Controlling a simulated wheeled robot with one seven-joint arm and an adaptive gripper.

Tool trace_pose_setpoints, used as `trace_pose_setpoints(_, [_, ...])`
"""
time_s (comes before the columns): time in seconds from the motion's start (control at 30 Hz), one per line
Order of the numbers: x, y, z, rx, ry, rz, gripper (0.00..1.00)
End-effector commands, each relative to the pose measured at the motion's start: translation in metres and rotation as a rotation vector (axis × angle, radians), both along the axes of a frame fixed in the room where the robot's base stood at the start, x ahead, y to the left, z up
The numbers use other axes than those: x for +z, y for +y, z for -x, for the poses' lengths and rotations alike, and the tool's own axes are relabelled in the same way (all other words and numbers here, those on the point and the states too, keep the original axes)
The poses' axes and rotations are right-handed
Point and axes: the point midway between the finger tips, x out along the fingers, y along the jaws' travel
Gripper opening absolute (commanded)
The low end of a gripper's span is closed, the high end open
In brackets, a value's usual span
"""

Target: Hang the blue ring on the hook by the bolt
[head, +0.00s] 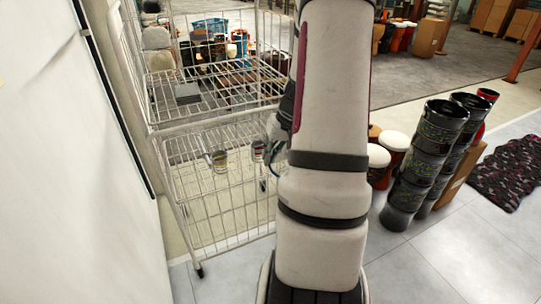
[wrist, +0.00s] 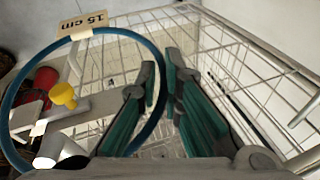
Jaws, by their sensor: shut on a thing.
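The blue ring (wrist: 118,31) fills the left of the wrist view as a large thin hoop. My gripper (wrist: 161,82) is shut on its right side, with the ring's edge between the teal-padded fingers. A yellow bolt (wrist: 63,95) shows inside the ring's outline, beside a grey bar (wrist: 92,108). I cannot tell whether this bar is the hook, nor whether the ring is around it or only in front of it. In the head view my arm hides most of the gripper and the ring.
A white wire rack (head: 215,118) stands left of my arm, with cups (head: 218,160) on its lower part and goods on its shelf. A white wall panel (head: 70,150) is close on the left. Stacked black drums (head: 423,150) stand on the right. Tiled floor is clear in front right.

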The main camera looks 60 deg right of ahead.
Motion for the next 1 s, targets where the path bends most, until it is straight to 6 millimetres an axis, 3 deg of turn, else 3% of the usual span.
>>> trace_pose_setpoints(0.33, [0.000,0.000,0.000,0.000,0.000,0.000,0.00])
trace_pose_setpoints(0.4, [0.000,0.000,0.000,0.000,0.000,0.000,0.21])
trace_pose_setpoints(0.47, [0.000,0.000,0.000,0.000,0.000,0.000,0.31])
trace_pose_setpoints(0.8, [0.002,0.000,0.001,0.000,-0.001,0.001,0.31])
trace_pose_setpoints(1.0, [0.025,-0.004,0.008,-0.001,-0.002,0.004,0.31])
